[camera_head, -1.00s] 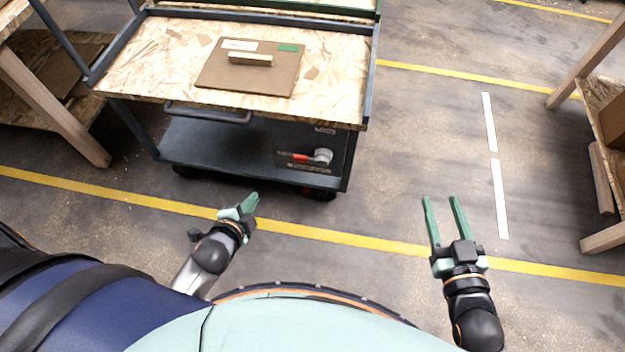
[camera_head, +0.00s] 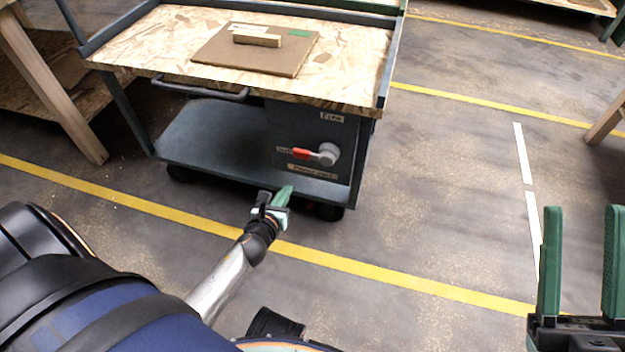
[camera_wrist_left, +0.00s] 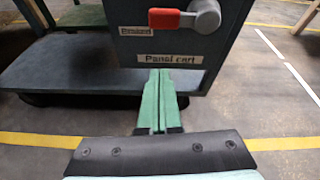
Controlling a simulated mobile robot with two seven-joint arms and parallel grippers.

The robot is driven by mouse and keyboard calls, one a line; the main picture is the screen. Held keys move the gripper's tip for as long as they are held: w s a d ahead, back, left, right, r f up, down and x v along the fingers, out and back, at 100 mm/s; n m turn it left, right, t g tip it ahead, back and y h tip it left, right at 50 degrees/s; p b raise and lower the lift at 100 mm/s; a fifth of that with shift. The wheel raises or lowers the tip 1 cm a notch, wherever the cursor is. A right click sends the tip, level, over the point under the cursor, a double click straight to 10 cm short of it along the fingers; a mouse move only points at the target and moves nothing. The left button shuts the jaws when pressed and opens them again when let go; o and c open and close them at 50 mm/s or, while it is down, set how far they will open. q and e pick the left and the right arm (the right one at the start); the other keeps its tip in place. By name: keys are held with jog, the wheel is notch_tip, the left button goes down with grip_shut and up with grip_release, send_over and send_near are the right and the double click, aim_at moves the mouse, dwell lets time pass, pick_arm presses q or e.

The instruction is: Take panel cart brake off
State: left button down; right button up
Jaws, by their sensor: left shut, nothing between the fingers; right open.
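The panel cart (camera_head: 205,150) stands ahead, with a chipboard top and a dark lower shelf. A dark box on its right side carries the brake lever, a red-tipped handle (camera_head: 303,154) on a round grey hub (camera_head: 328,153). The red handle points left and lies about level; it also shows at the top of the left wrist view (camera_wrist_left: 165,18). A "Panel cart" label (camera_wrist_left: 169,59) sits below it. My left gripper (camera_head: 284,192) is shut and empty, below and in front of the handle, apart from it. My right gripper (camera_head: 582,262) is open and empty at the right edge.
A brown panel with a wooden grip (camera_head: 255,50) lies on the cart top. A black push handle (camera_head: 200,89) juts from the cart's front. Wooden racks stand at left (camera_head: 50,85) and right. The floor right of the cart is clear.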

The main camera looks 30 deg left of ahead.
pick_arm(q)
jog(key=shift+w+d+f+m+b, duration=0.15)
jog(key=shift+w+f+m+b, duration=0.2)
jog(key=shift+f+m, duration=0.3)
pick_arm(e)
jog(key=shift+s+d+r+n+y, duration=0.1)
jog(key=shift+s+d+n+y, duration=0.15)
jog(key=shift+s+n+y, duration=0.3)
pick_arm(q)
jog(key=shift+w, duration=0.1)
jog(key=b+x, duration=0.4)
jog(key=x, duration=0.6)
pick_arm(e)
notch_tip(320, 180, down, 5)
pick_arm(q)
notch_tip(320, 180, up, 4)
jog(key=p, duration=0.4)
jog(key=shift+r, duration=0.15)
pick_arm(e)
jog(key=shift+m+h, duration=0.25)
notch_tip(320, 180, up, 5)
jog(key=shift+s, duration=0.1)
